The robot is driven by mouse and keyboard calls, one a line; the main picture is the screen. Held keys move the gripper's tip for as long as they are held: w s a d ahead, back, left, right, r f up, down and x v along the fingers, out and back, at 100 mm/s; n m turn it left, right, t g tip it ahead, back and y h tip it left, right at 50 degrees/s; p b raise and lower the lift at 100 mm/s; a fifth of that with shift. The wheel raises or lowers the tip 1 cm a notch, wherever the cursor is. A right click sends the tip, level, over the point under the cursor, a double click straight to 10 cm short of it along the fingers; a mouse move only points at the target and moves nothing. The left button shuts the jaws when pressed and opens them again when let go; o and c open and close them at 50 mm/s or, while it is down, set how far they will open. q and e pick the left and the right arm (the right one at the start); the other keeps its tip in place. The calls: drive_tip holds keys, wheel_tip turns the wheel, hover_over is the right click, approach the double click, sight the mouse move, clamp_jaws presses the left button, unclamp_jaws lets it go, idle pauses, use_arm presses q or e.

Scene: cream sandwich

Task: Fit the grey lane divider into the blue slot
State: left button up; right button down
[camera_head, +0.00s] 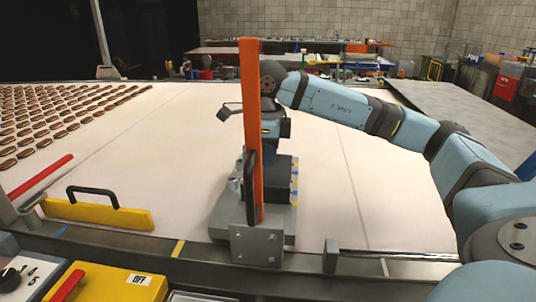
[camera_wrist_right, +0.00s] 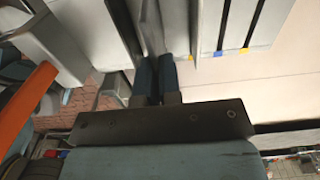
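My right gripper (camera_wrist_right: 156,80) points down at the grey slotted unit, its two fingers close together. A thin grey plate, which looks like the grey lane divider (camera_wrist_right: 151,28), rises from between the fingertips in the right wrist view. The grey unit (camera_head: 284,222) stands on the belt in the head view, partly behind an orange upright bar. Dark slots with small blue (camera_wrist_right: 187,57) and yellow (camera_wrist_right: 245,50) marks lie beside the divider. I cannot tell whether the divider is in a slot. The orange bar hides the fingertips in the head view. My left gripper is not in view.
The orange bar (camera_head: 250,90) with a black handle stands close in front of my right wrist. A yellow piece with a black handle (camera_head: 97,212) lies at the left front. Rows of brown sandwiches (camera_head: 45,120) cover the far left belt. The belt's right side is clear.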

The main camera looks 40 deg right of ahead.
sight(271, 175)
drive_tip(key=shift+p, duration=0.4)
idle(0.9)
drive_tip(key=shift+f+b, duration=0.95)
drive_tip(key=shift+f, duration=0.35)
drive_tip(key=shift+s+d+f+b, duration=0.1)
drive_tip(key=shift+s+f+b, duration=0.1)
drive_tip(key=shift+f+b, duration=0.35)
drive_tip(key=shift+s+f+b, duration=0.15)
drive_tip(key=shift+f+b, duration=0.35)
drive_tip(key=shift+f, duration=0.25)
drive_tip(key=c, duration=1.2)
unclamp_jaws()
drive_tip(key=shift+s, duration=0.1)
